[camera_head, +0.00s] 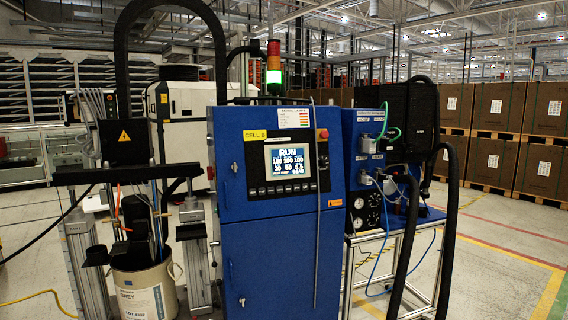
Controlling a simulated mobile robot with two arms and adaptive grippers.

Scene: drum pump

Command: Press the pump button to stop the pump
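A blue control cabinet (270,245) labelled "CELL B" stands in the middle of the head view. Its screen (287,161) reads "RUN" above rows of numbers. A row of small dark keys (283,188) runs below the screen, their labels too small to read. A round red button (322,134) sits at the panel's upper right. The drum pump (140,225) stands at the left, its lower part in a pale drum (145,290) under a black crossbeam. I cannot tell which button is the pump button. Neither of my grippers shows in this view.
A stack light (273,65) with a red top and a bright lower section stands behind the cabinet. A blue unit with gauges (366,210) and thick black hoses (450,200) stands on a metal cart at the right. Open floor (490,270) lies farther right.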

